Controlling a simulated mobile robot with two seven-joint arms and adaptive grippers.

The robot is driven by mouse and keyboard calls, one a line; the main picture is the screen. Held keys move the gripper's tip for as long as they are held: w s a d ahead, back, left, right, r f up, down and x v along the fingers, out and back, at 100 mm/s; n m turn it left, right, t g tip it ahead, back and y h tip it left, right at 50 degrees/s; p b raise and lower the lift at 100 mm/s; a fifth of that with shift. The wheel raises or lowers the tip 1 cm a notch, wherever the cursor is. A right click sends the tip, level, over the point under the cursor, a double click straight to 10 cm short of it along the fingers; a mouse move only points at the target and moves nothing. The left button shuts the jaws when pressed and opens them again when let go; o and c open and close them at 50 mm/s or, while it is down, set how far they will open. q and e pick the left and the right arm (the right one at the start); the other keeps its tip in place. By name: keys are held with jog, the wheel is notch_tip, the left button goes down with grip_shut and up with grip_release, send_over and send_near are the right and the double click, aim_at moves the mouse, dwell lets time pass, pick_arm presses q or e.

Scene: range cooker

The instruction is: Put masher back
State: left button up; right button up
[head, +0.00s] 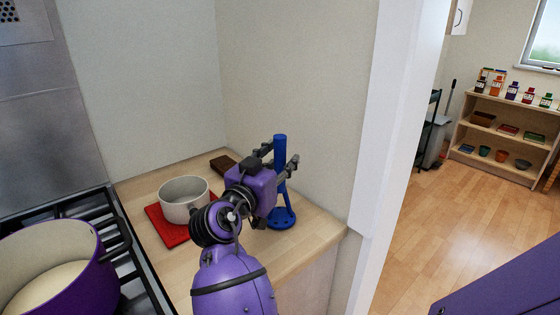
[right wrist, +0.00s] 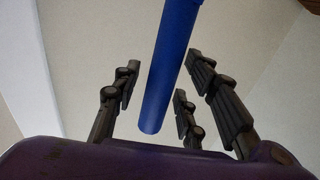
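The blue masher (head: 283,218) stands upright near the right end of the wooden counter, its round base with holes down and its handle up. My right gripper (head: 279,160) is level with the upper handle, with fingers on both sides of it. In the right wrist view the blue handle (right wrist: 168,75) runs between the spread fingers, with visible gaps on both sides, so the gripper looks open. The arm hides part of the counter to the left of the masher. My left gripper is not in view.
A white pot (head: 184,203) sits on a red mat (head: 165,230) left of the arm. A dark brown block (head: 222,165) lies by the back wall. A large purple pot (head: 75,285) is on the stove grate (head: 130,268) at left. The wall is close behind the masher.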

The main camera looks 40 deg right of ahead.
jog(key=shift+r, duration=0.15)
jog(key=shift+a+r, duration=0.1)
jog(key=b+v, duration=0.2)
jog(key=v, duration=0.9)
jog(key=shift+s+a, duration=0.25)
jog(key=shift+a, duration=0.05)
